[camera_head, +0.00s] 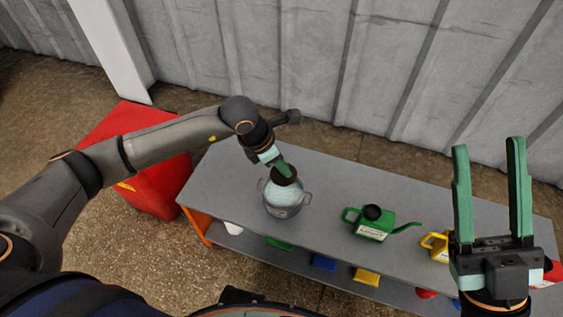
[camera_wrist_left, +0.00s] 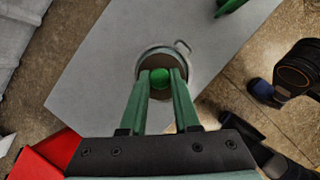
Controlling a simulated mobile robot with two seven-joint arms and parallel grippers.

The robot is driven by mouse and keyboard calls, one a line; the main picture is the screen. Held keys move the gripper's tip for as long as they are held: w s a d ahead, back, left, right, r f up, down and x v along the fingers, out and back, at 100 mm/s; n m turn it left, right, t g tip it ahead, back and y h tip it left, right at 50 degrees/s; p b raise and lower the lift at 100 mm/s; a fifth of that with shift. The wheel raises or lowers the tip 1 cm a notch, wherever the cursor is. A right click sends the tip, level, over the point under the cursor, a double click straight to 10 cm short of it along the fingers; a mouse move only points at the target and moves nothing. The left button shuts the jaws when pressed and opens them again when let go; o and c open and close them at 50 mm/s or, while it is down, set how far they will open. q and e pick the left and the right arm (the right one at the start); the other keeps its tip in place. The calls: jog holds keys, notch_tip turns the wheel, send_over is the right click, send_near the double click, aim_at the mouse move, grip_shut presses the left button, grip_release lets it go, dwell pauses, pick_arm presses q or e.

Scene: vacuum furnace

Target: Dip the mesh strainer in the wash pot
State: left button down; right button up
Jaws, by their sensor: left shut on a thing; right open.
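The wash pot (camera_head: 283,211), a metal pot with two side handles and pale contents, stands on the grey table. Its rim also shows in the left wrist view (camera_wrist_left: 158,50). My left gripper (camera_head: 283,170) is shut on the mesh strainer, whose brown round part (camera_head: 291,181) shows at the pot's upper back edge. In the left wrist view, a round green grip end (camera_wrist_left: 160,78) lies between the fingers, with the brown disc inside the pot's outline. I cannot tell how deep the strainer sits. My right gripper (camera_head: 489,190) is open and empty at the right.
A green watering can (camera_head: 374,225) stands on the grey table (camera_head: 235,170) to the right of the pot, with a yellow can (camera_head: 434,245) further right. A red cabinet (camera_head: 150,160) stands at the left. Coloured items lie on a lower shelf.

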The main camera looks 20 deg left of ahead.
aim_at(281, 175)
pick_arm(q)
jog(key=shift+f+b, duration=1.2)
jog(key=shift+f, duration=0.6)
jog(key=shift+f+b, duration=2.5)
jog(key=shift+f, duration=0.7)
pick_arm(e)
notch_tip(281, 175, down, 8)
jog(key=a, duration=0.1)
jog(key=shift+w+f+g, duration=0.2)
jog(key=shift+g, duration=0.2)
pick_arm(q)
notch_tip(281, 175, up, 6)
jog(key=p, duration=0.4)
jog(key=shift+f, duration=0.1)
notch_tip(281, 175, up, 3)
jog(key=p, duration=0.3)
jog(key=shift+r, duration=0.45)
pick_arm(e)
notch_tip(281, 175, up, 8)
jog(key=d+t, duration=0.1)
jog(key=shift+s, duration=0.15)
jog(key=shift+a, duration=0.1)
